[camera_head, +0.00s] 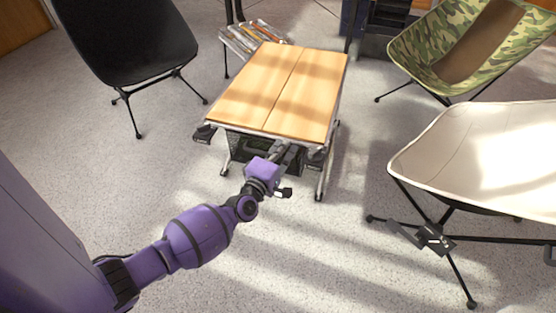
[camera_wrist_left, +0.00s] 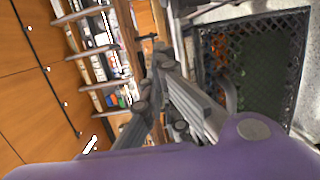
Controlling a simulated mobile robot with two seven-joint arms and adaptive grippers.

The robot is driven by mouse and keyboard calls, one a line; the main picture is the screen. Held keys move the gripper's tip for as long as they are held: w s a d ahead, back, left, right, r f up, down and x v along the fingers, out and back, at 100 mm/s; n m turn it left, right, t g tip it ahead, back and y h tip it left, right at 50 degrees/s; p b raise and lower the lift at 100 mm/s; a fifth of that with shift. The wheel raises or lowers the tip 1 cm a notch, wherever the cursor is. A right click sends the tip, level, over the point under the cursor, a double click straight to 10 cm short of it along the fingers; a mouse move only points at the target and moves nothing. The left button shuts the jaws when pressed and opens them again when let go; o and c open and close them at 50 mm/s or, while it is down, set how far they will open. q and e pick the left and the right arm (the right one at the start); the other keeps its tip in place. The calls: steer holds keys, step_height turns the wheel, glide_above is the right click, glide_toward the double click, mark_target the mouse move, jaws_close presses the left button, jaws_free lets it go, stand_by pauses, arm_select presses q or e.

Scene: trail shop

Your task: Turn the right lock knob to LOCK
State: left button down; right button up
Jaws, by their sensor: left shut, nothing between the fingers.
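The wooden-topped folding table (camera_head: 290,85) stands ahead of me. A dark fitting (camera_head: 204,132) sits at its front left corner and another dark fitting (camera_head: 317,155) at its front right corner. I cannot tell which part is the right lock knob or read its setting. My left gripper (camera_head: 280,150) is at the table's front edge, left of the front right fitting. Its fingers are shut and empty. In the left wrist view the closed fingers (camera_wrist_left: 162,62) are beside a black mesh panel (camera_wrist_left: 255,60). Contact with the table cannot be made out. My right gripper is out of view.
A black chair (camera_head: 125,40) stands at the back left. A camouflage chair (camera_head: 465,45) and a cream chair (camera_head: 490,150) stand on the right. A rack of small goods (camera_head: 255,38) is behind the table. Grey carpet (camera_head: 320,250) in front is clear.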

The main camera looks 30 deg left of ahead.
arm_select(q)
steer(key=shift+w+d, duration=0.2)
steer(key=shift+d, duration=0.75)
steer(key=shift+w+d, duration=0.15)
steer(key=shift+d, duration=0.8)
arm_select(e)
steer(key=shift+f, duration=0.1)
arm_select(q)
steer(key=shift+s+d+n+y+p, duration=0.2)
steer(key=shift+n+y+p, duration=0.25)
steer(key=shift+y, duration=0.25)
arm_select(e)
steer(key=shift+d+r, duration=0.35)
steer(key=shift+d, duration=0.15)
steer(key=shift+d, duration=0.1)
